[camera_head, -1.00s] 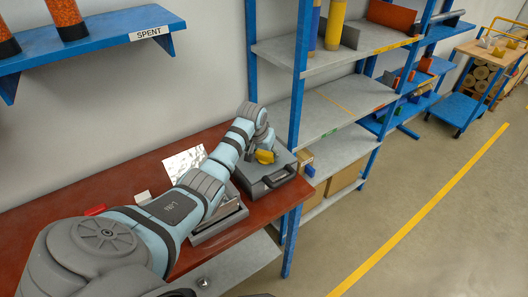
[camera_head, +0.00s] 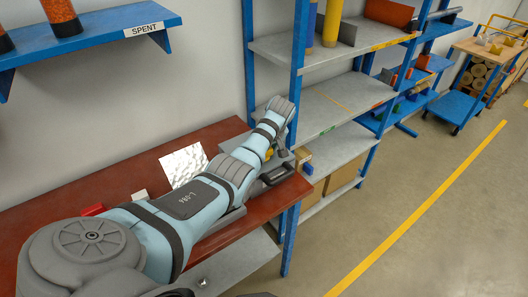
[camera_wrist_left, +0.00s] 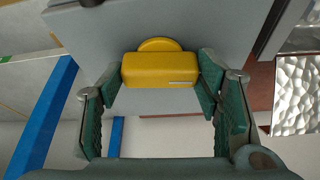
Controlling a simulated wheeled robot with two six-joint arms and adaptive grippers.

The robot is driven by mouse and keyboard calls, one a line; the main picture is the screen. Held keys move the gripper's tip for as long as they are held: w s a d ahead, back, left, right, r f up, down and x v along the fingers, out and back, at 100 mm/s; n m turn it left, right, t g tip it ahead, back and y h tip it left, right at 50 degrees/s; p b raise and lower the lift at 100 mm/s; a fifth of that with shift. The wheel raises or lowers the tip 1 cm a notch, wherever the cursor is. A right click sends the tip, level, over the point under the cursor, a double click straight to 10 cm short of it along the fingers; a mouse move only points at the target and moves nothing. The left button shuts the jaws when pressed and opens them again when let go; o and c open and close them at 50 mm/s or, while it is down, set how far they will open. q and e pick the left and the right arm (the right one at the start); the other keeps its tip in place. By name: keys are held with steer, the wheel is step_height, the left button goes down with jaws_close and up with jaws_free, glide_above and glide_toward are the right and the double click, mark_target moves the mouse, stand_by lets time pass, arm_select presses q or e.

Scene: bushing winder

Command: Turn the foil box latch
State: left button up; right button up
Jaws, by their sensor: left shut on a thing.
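A grey box (camera_head: 284,172) with a dark handle stands at the right end of the red-brown bench, partly hidden by my left arm. Its yellow latch (camera_wrist_left: 160,70) is a block on a round base, near the centre of the left wrist view. Only a small piece of yellow (camera_head: 268,154) shows in the head view. My left gripper (camera_wrist_left: 161,78) has one green-padded finger at each end of the latch block and is shut on it.
A crinkled silver foil sheet (camera_head: 184,165) lies on the bench (camera_head: 110,185), left of my forearm. A small red object (camera_head: 92,209) lies near it. A blue-framed shelf rack (camera_head: 325,105) stands close beyond the box.

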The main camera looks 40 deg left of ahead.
arm_select(q)
steer(key=shift+n, duration=0.6)
steer(key=shift+g, duration=0.3)
steer(key=shift+a, duration=0.1)
steer(key=o, duration=1.2)
steer(key=shift+c, duration=0.2)
steer(key=v, duration=1.2)
steer(key=shift+f, duration=0.1)
